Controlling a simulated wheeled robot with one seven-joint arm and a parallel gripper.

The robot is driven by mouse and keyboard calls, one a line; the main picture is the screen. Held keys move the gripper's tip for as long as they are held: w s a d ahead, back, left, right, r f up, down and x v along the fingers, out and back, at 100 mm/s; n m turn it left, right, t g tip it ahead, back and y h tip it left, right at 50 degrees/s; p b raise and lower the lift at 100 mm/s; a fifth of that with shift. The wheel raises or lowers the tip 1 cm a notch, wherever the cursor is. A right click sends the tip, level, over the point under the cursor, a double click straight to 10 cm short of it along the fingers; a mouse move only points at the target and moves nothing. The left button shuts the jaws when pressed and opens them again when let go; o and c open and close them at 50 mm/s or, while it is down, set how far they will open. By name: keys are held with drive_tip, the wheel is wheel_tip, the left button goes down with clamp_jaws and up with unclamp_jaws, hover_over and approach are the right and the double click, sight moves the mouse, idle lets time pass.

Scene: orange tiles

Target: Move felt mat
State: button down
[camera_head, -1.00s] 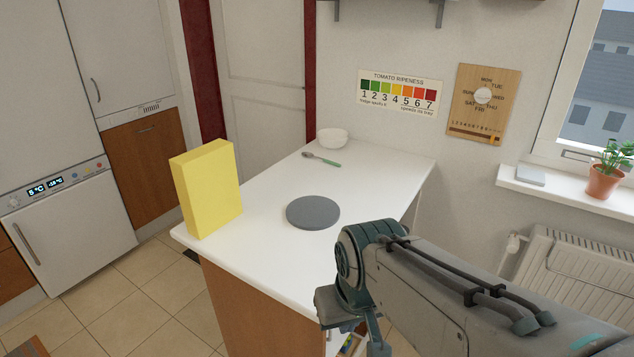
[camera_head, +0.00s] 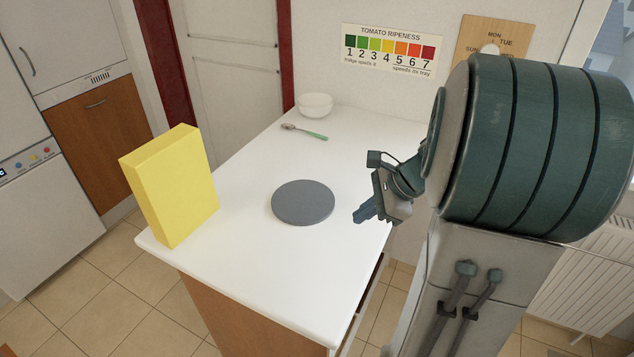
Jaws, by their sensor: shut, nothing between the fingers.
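The felt mat (camera_head: 303,203) is a flat grey disc lying on the white worktop (camera_head: 262,262). All of it shows in the head view. My gripper (camera_head: 359,217) hangs just to the right of the mat, apart from it, over the right side of the worktop. Its fingers are shut and hold nothing. My arm's large green joint and grey link fill the right of the view.
A tall yellow box (camera_head: 173,188) stands at the worktop's left edge. A white bowl (camera_head: 316,105) and a green-handled spoon (camera_head: 305,132) lie at the back. The worktop in front of the mat is clear. A wall with a ripeness chart (camera_head: 391,55) is behind.

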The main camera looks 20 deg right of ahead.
drive_tip(key=d+m, duration=0.2)
drive_tip(key=w+d+f+m+t, duration=0.1)
drive_tip(key=d+m, duration=0.1)
drive_tip(key=w+d+m+t, duration=0.1)
drive_tip(key=d+m, duration=0.1)
drive_tip(key=d, duration=0.1)
drive_tip(key=shift+w+f, duration=0.15)
drive_tip(key=shift+f, duration=0.1)
drive_tip(key=shift+y, duration=0.3)
drive_tip(key=x, duration=0.9)
drive_tip(key=shift+w, duration=0.1)
drive_tip(key=w+a, duration=0.2)
drive_tip(key=shift+w+a+f+p, duration=0.15)
drive_tip(key=shift+w+a+p, duration=0.05)
drive_tip(key=shift+a+p, duration=0.15)
drive_tip(key=shift+w+a, duration=0.3)
drive_tip(key=shift+w, duration=0.05)
